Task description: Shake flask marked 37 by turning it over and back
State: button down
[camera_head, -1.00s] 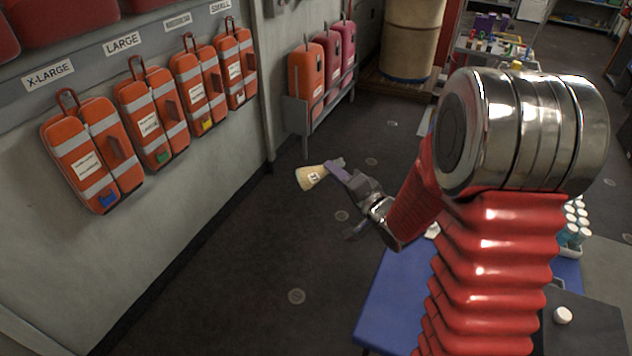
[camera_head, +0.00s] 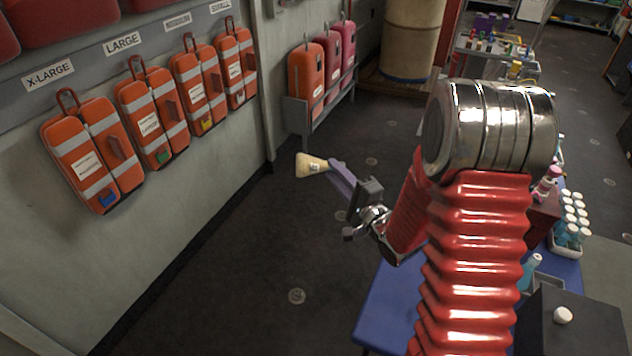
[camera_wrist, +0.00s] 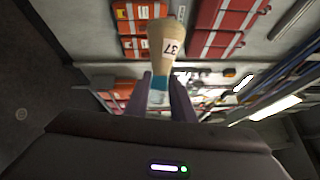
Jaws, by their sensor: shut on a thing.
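The flask (camera_head: 311,166) is cream-coloured and conical, and is held in the air left of my arm. In the head view it lies tilted on its side, wide end to the left.
A blue table (camera_head: 385,300) stands below my arm, with a rack of white-capped bottles (camera_head: 571,222) and a dark box (camera_head: 575,325) at its right. Orange bags (camera_head: 95,153) hang on the left wall. The floor below the flask is clear.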

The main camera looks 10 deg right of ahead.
jog(key=m+t, duration=0.1)
jog(key=m, duration=0.2)
dwell(0.5)
jog(key=shift+n+g+h, duration=0.15)
jog(key=shift+n+g, duration=0.4)
jog(key=shift+n, duration=1.15)
jog(key=shift+n+g+h, duration=0.15)
jog(key=shift+n+g, duration=0.4)
jog(key=shift+n, duration=1.15)
jog(key=shift+n+g+h, duration=0.45)
jog(key=shift+n+h, duration=0.15)
jog(key=shift+n, duration=0.75)
jog(key=shift+n+g+h, duration=0.45)
jog(key=shift+n+h, duration=0.15)
jog(key=shift+n, duration=0.75)
